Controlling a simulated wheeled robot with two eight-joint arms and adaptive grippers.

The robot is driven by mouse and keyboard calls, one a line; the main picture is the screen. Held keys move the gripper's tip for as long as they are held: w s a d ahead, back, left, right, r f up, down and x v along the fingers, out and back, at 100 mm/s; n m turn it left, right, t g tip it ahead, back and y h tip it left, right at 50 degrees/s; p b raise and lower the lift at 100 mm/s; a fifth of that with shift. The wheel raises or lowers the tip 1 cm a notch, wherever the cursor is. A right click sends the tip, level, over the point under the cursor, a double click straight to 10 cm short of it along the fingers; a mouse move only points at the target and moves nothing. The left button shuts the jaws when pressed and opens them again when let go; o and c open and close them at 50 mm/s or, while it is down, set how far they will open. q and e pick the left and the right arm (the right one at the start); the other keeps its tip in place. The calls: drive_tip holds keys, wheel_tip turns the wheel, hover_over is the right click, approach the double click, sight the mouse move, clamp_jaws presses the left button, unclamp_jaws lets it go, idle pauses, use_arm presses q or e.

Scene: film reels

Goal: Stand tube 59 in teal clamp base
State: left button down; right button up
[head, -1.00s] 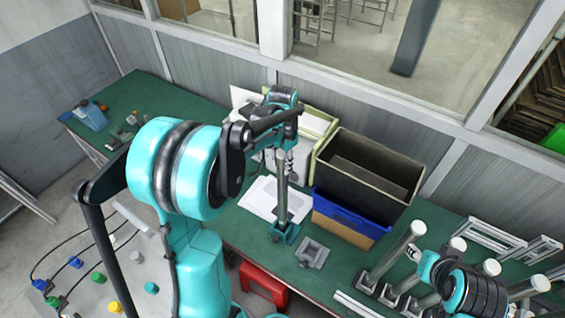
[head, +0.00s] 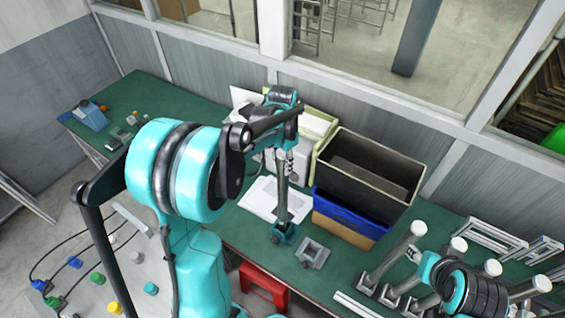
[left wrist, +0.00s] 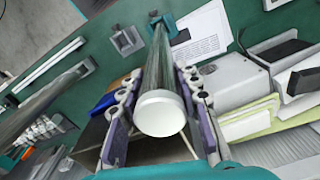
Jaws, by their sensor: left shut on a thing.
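My left gripper (head: 287,150) is shut on a grey tube (head: 282,196) and holds it about upright over the table. The teal clamp base (head: 285,233) is on the green table at the tube's lower end. No number can be read on the tube.
A grey clamp base (head: 312,252) stands just right of the teal one. A black bin (head: 370,175) with a blue crate (head: 350,213) is behind. Several tubes on bases stand at right near my right arm. A paper sheet (head: 262,197) lies behind the teal base.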

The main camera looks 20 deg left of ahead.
use_arm(q)
drive_tip(key=shift+f+b, duration=0.45)
drive_tip(key=shift+f, duration=0.15)
drive_tip(key=c, duration=1.3)
unclamp_jaws()
drive_tip(key=shift+c, duration=0.2)
drive_tip(key=shift+r+p, duration=3.45)
drive_tip(key=shift+r, duration=2.15)
